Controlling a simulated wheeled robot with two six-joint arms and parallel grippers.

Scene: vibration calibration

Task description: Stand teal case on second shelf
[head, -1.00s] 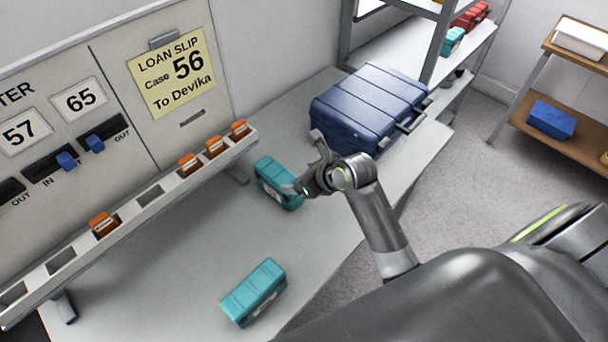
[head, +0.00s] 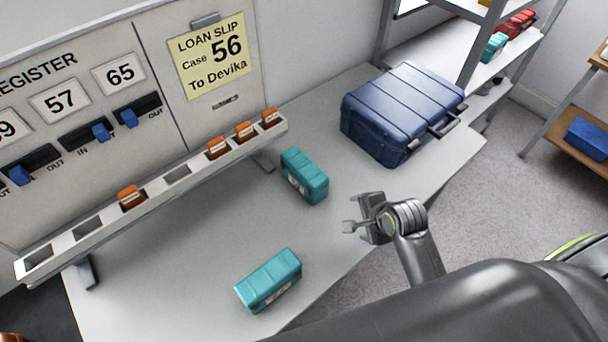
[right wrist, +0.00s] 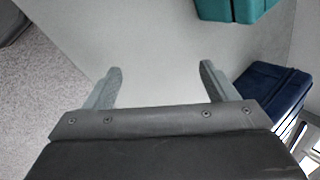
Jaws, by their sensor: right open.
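Two teal cases are on the grey table. One teal case (head: 304,176) lies near the middle, below the slotted rail. The other teal case (head: 269,280) lies nearer the front edge. Another teal case (head: 493,46) sits on a shelf of the rack (head: 478,60) at the back right, beside red ones. My right gripper (head: 359,213) is open and empty above the table, to the right of and apart from the two teal cases. The right wrist view shows its two fingers (right wrist: 160,88) spread, with part of a teal case (right wrist: 232,8) at the top. My left gripper is not in view.
A large dark blue case (head: 402,112) stands on the table's far right part. The slotted rail (head: 95,222) with several orange tags runs along the register board (head: 60,120). A loan slip (head: 212,58) reads case 56. Bare table lies between the teal cases.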

